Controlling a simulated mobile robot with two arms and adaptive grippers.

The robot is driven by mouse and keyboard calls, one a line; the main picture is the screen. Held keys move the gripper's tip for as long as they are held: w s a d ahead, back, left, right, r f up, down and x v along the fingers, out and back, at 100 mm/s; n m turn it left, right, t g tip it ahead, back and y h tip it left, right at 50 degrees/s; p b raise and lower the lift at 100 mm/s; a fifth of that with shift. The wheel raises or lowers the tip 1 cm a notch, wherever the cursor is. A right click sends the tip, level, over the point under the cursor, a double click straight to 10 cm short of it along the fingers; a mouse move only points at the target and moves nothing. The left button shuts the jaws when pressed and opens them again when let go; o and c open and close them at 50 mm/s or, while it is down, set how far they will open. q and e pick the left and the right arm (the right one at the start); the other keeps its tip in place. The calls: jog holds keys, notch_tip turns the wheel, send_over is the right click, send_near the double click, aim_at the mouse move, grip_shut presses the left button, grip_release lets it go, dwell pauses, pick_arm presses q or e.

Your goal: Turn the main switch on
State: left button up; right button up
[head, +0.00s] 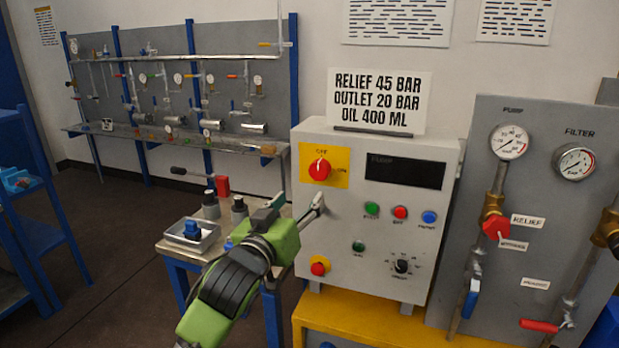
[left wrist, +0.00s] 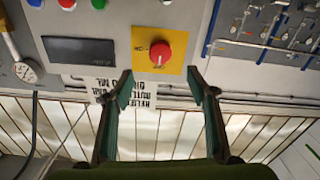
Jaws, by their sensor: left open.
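The main switch is a red rotary knob (head: 320,169) on a yellow plate (head: 340,155) at the upper left of the grey control box. "OFF" is lettered above the knob and "ON" to its right. Its pointer seems to be toward OFF, but it is small. In the left wrist view the knob (left wrist: 160,53) appears upside down, between and beyond the fingertips. My left gripper (head: 298,204) is open and empty, in front of the box and below the knob in the head view. In the left wrist view its fingers (left wrist: 160,76) are spread, apart from the knob. My right gripper is not in view.
The box has a dark display (head: 404,172), several coloured buttons, a selector (head: 402,266) and a lower red button (head: 320,266). A sign (head: 378,103) stands on top. A gauge panel (head: 540,190) stands right; a small table with a tray (head: 190,238) stands left.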

aim_at(318, 173)
pick_arm(q)
jog(key=p+x, duration=0.1)
jog(key=x, duration=0.3)
jog(key=p+x, duration=0.1)
jog(key=x, duration=0.7)
jog(key=shift+a+r+p, duration=0.1)
jog(key=shift+r+p, duration=0.3)
jog(key=shift+x, duration=0.85)
jog(key=shift+f, duration=0.1)
jog(key=shift+c, duration=0.3)
jog(key=c, duration=1)
